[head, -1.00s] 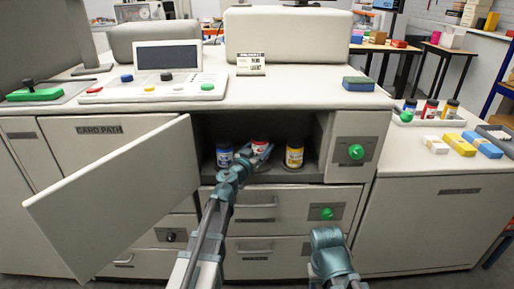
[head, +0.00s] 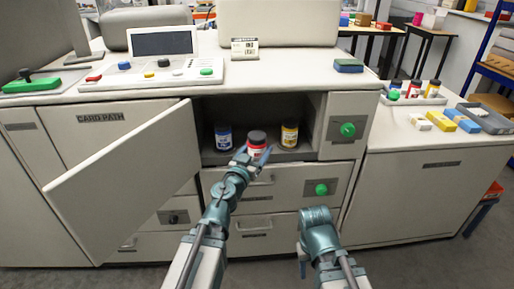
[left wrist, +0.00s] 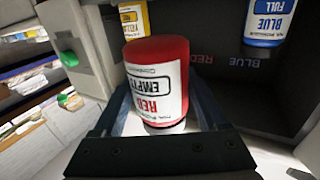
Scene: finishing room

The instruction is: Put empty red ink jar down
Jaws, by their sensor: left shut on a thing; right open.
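My left gripper (head: 257,154) is shut on the empty red ink jar (head: 257,138) and holds it in front of the open cabinet compartment (head: 262,107). In the left wrist view the jar (left wrist: 158,85) sits between the fingers, its label reading RED EMPTY upside down. Inside the compartment a blue jar (head: 223,138) stands on the left and a yellow jar (head: 289,136) on the right, with a gap between them. The blue jar (left wrist: 268,22) reads FULL in the left wrist view. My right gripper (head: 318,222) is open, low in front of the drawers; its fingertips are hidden.
The cabinet door (head: 125,185) stands open at the left. A white tray (head: 437,99) with blue, red and yellow jars is on the right counter (head: 405,140), behind several small boxes and a grey bin (head: 490,122). The counter's front part is clear.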

